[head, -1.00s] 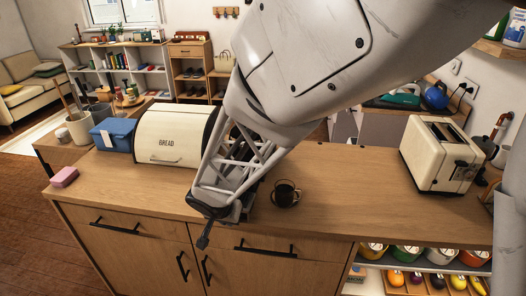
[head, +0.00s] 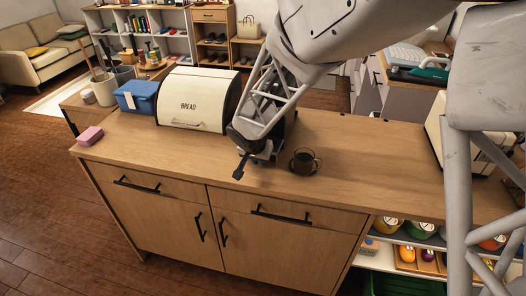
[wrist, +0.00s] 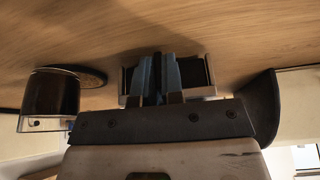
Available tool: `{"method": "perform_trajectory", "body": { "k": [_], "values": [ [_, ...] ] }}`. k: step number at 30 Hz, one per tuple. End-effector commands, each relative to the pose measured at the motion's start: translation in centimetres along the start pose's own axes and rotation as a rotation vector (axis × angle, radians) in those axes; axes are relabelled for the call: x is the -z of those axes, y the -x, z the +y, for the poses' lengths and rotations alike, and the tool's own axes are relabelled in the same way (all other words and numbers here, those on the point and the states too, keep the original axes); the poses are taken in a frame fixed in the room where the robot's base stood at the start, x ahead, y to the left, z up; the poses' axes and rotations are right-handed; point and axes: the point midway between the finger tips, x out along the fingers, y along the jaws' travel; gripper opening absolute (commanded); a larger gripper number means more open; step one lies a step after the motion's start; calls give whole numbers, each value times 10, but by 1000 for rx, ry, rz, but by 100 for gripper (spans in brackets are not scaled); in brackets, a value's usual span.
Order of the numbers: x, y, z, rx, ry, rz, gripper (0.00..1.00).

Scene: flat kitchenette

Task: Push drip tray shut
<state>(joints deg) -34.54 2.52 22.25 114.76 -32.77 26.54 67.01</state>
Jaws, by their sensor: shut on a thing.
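The drip tray (wrist: 196,74), dark inside with a pale metallic rim, shows in the wrist view just above the wooden counter. My gripper (wrist: 160,70) has its two blue fingers over the tray's middle, close together with a dark strip between them. They appear shut on the tray, but the contact itself is hard to see. In the head view my gripper (head: 252,160) points down low over the counter, between the bread box and a dark mug. My arm hides the tray and most of what stands behind it there.
The dark glass mug (head: 304,160) stands on a round saucer just right of my gripper; it also shows in the wrist view (wrist: 52,95). A cream bread box (head: 190,100) is close on the left. A toaster stands at the right. The front counter strip (head: 200,160) is clear.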

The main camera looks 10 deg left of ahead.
Motion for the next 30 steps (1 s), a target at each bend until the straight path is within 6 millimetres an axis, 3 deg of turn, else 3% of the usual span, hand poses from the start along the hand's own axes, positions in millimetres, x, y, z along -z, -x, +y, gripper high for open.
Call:
{"method": "perform_trajectory", "body": {
  "k": [6,7,12,23,30],
  "values": [
    [3,0,0,2,-1,3,0],
    [3,0,0,2,-1,3,10],
    [2,0,0,1,-1,3,34],
    [2,2,0,1,-1,2,34],
    [2,14,0,1,0,2,34]
  ]
}}
